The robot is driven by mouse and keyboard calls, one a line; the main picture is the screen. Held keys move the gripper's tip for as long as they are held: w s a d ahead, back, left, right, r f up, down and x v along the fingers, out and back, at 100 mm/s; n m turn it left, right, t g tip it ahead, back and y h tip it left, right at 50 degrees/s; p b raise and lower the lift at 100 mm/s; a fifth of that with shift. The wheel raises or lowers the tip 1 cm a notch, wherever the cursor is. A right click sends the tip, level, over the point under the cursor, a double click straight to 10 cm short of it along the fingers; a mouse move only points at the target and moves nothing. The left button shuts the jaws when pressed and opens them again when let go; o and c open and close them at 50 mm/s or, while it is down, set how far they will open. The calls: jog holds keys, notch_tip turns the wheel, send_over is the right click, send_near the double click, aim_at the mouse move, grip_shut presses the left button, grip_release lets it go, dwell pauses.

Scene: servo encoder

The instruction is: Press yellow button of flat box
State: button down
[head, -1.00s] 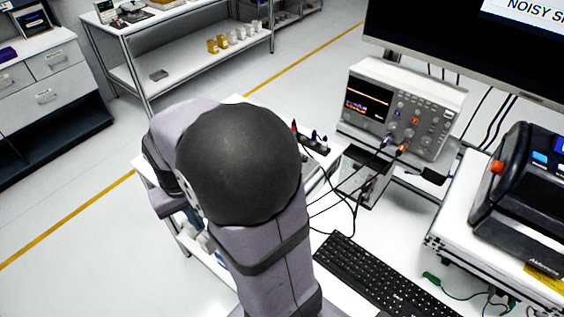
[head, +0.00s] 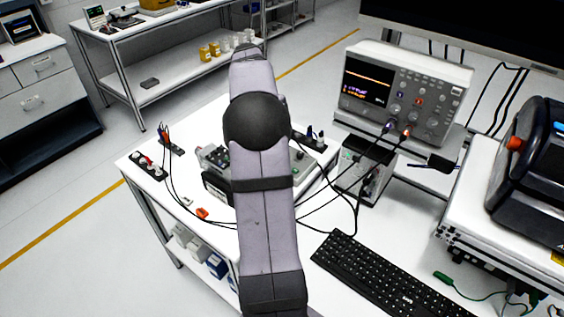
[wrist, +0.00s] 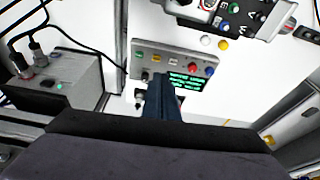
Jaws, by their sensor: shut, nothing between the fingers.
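In the wrist view a grey flat box (wrist: 145,67) lies on the white table. Its top carries a row of small coloured parts, including a yellow button (wrist: 156,59) left of the middle, a green one at the left, and red and blue ones at the right. Lit green text shows on its near right part. My gripper (wrist: 163,84) is shut and empty, its dark fingers over the near edge of the flat box, a little nearer the camera than the yellow button. I cannot tell its height. In the head view my arm hides the gripper.
A grey box with cable plugs (wrist: 62,85) stands left of the flat box. An instrument with knobs (wrist: 232,12) lies beyond it. In the head view an oscilloscope (head: 400,90) and a keyboard (head: 375,275) are to the right. Loose cables cross the table.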

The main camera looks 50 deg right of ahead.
jog(key=shift+s+d+f+m, duration=0.15)
jog(key=shift+s+d, duration=0.1)
jog(key=shift+d, duration=0.2)
jog(key=shift+s+d+r+m, duration=0.1)
jog(key=shift+s+d+m, duration=0.1)
jog(key=shift+d, duration=0.25)
jog(key=shift+f, duration=0.2)
jog(key=p+x, duration=0.1)
jog(key=x, duration=0.3)
jog(key=p+x, duration=0.2)
jog(key=x, duration=0.2)
jog(key=p+x, duration=0.1)
jog(key=x, duration=0.2)
jog(key=shift+s+a+f, duration=0.1)
jog(key=shift+a+f, duration=0.05)
jog(key=shift+f, duration=0.3)
jog(key=shift+f+p, duration=0.5)
jog(key=shift+f, duration=0.4)
